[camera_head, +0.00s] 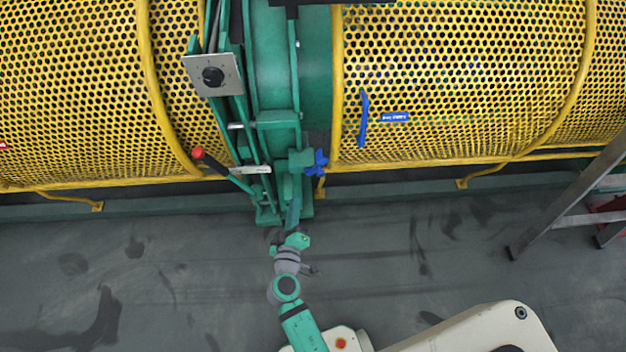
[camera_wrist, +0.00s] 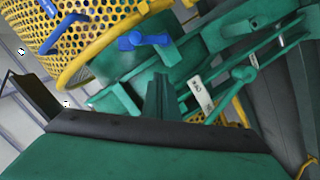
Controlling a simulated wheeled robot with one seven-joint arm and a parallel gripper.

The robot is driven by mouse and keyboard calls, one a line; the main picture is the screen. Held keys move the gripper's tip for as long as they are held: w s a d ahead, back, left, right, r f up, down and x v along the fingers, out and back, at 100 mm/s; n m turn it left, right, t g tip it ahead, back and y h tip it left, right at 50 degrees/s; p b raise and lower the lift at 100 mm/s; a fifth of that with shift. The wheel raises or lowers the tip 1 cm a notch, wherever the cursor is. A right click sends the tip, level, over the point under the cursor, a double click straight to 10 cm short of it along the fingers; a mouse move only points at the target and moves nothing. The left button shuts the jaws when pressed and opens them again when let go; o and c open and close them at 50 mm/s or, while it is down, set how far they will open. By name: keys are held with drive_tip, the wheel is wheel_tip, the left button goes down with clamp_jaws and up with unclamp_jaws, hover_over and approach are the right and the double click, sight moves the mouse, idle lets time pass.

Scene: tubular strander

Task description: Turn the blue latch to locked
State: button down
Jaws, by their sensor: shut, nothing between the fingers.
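The blue latch (camera_head: 318,162) is a small blue knob with lobes on a green block, at the lower part of the green frame beside the right yellow guard. In the wrist view the blue latch (camera_wrist: 145,40) shows at the upper middle, with an arm pointing right. My gripper (camera_head: 293,208) is in front of the green frame, below and left of the latch. In the wrist view my gripper (camera_wrist: 160,82) has its fingers together and empty, apart from the latch. Whether the latch touches any stop cannot be told.
Yellow perforated guards (camera_head: 460,80) flank the green frame (camera_head: 275,60). A blue handle (camera_head: 363,118) and a blue label (camera_head: 395,117) are on the right guard. A red-tipped lever (camera_head: 198,153) and a dial box (camera_head: 213,76) stand left. A ladder (camera_head: 570,200) is at right.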

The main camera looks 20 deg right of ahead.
sight(318, 172)
drive_tip(key=w+d+n+h, duration=0.1)
drive_tip(key=w+d, duration=0.5)
drive_tip(key=d, duration=0.2)
drive_tip(key=shift+w+r+t+h, duration=0.2)
drive_tip(key=shift+w+t+h, duration=0.1)
drive_tip(key=shift+w, duration=0.1)
idle(0.4)
